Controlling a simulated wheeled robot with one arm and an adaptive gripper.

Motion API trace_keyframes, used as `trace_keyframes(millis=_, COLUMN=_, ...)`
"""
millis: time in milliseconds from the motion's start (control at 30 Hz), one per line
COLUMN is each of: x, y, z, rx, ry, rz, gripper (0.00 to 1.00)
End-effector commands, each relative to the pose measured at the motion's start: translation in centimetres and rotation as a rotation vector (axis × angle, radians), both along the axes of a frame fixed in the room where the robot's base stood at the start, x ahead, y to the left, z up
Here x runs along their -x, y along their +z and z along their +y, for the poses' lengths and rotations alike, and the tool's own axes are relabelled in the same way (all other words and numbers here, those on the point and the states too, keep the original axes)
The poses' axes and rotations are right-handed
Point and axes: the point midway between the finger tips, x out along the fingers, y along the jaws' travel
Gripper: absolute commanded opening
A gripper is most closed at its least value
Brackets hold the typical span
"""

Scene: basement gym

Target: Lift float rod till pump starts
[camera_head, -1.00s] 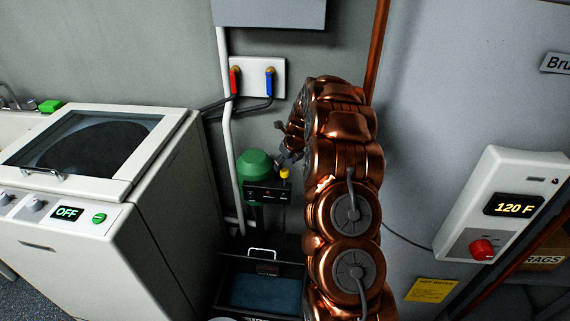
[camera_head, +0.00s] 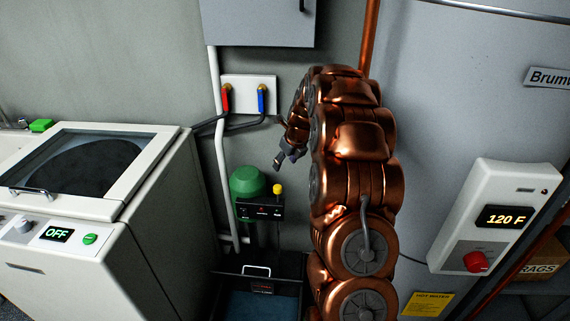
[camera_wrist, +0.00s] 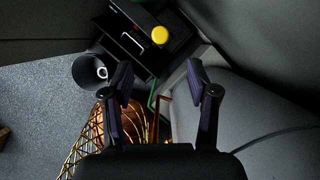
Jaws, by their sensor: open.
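The sump pump shows a green domed top (camera_head: 247,182) in the head view, beside the white pipe. The float rod's yellow knob (camera_head: 278,189) stands at the right of the dome, above a small black control box (camera_head: 262,209). The yellow knob (camera_wrist: 160,35) also shows in the wrist view, beyond and above the fingertips. My gripper (camera_head: 284,160) is just above the knob in the head view, apart from it. In the wrist view my gripper (camera_wrist: 206,92) has its fingers spread with nothing between them. The rod below the knob is mostly hidden.
A dark basin with a handle (camera_head: 256,271) lies below the pump. A white washer (camera_head: 95,165) stands at the left. Red and blue valves (camera_head: 262,98) are on the wall above. A heater control (camera_head: 497,215) is at the right. A wire basket (camera_wrist: 88,135) shows in the wrist view.

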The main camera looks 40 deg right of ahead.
Motion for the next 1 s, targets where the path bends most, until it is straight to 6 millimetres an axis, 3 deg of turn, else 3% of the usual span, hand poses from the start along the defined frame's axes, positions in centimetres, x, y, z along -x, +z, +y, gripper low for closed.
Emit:
trace_keyframes(millis=433, x=0.0, y=0.0, z=0.1, rx=0.002, ry=0.004, rz=0.001, gripper=0.59)
trace_keyframes(millis=567, x=0.3, y=0.5, z=1.2, rx=0.016, ry=0.058, rz=0.005, gripper=0.59)
trace_keyframes(millis=767, x=2.5, y=2.7, z=6.2, rx=0.087, ry=0.34, rz=0.033, gripper=0.59)
trace_keyframes(millis=1000, x=7.7, y=5.4, z=13.6, rx=0.196, ry=0.816, rz=0.072, gripper=0.59)
